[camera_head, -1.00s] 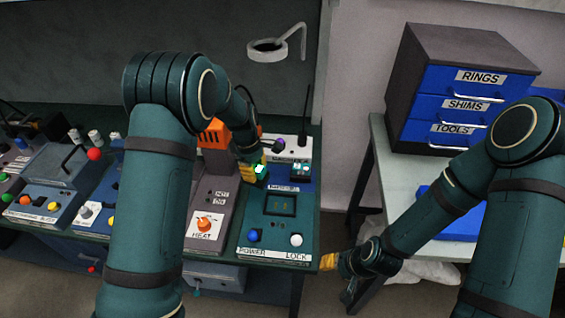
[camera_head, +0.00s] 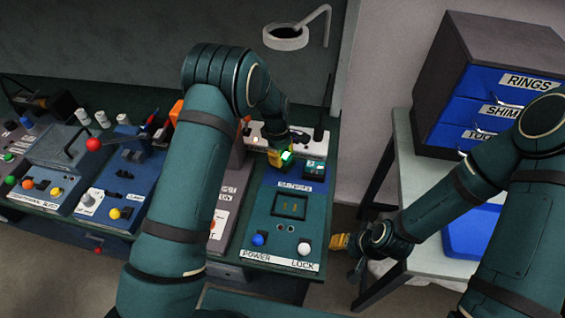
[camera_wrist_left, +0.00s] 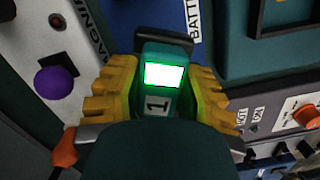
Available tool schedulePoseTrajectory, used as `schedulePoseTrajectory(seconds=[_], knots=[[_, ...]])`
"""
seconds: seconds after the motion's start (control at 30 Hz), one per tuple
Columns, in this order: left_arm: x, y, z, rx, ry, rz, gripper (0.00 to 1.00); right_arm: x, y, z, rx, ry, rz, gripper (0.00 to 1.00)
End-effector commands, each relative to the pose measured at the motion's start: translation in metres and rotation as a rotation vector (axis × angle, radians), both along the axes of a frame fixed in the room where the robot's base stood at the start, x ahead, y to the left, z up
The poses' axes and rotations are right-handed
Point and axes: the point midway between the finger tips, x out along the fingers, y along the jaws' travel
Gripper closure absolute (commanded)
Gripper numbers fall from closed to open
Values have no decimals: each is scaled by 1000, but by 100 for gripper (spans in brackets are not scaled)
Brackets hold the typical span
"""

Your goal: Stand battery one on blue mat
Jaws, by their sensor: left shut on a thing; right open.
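Battery one is a dark teal block with a glowing green panel and a "1" label, in the left wrist view (camera_wrist_left: 157,103). In the head view the battery (camera_head: 287,156) shows small at the back of the bench by the blue battery panel. My left gripper (camera_head: 279,157) has its yellow fingers shut on both sides of it. I cannot tell whether its base is clear of the panel. A flat blue surface (camera_head: 474,238), which looks like the blue mat, lies on the pale right table, partly hidden by my right arm. My right gripper (camera_head: 340,242) is open and empty by that table's left edge.
A second green-lit block (camera_head: 314,169) stands right of the held battery. The bench holds a POWER/LOCK console (camera_head: 283,227) and several other panels with knobs. A drawer cabinet (camera_head: 478,85) stands on the right table (camera_head: 415,180). A floor gap separates bench and table.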

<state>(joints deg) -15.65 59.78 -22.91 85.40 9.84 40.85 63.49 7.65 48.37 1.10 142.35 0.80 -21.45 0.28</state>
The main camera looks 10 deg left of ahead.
Motion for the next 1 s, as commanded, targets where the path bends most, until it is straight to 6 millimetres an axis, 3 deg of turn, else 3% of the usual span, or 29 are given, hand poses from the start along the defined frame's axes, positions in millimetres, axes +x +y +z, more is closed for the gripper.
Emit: schedulePoseTrajectory(seconds=[0.23,0.63,0.67,0.7,0.73,1.0], knots=[[-1,0,-31,-1,1,0,100,0,0,-2,0,0,0,53],[0,0,-37,0,-1,-1,100,0,0,-5,-1,0,0,53],[0,0,-38,0,0,0,58,0,0,-6,-1,0,0,53],[0,0,-37,0,0,0,44,0,0,-5,-1,0,0,53],[0,0,-37,0,1,0,39,0,0,-5,-1,0,0,53],[0,0,-36,0,1,0,39,0,0,-4,-1,0,0,53]])
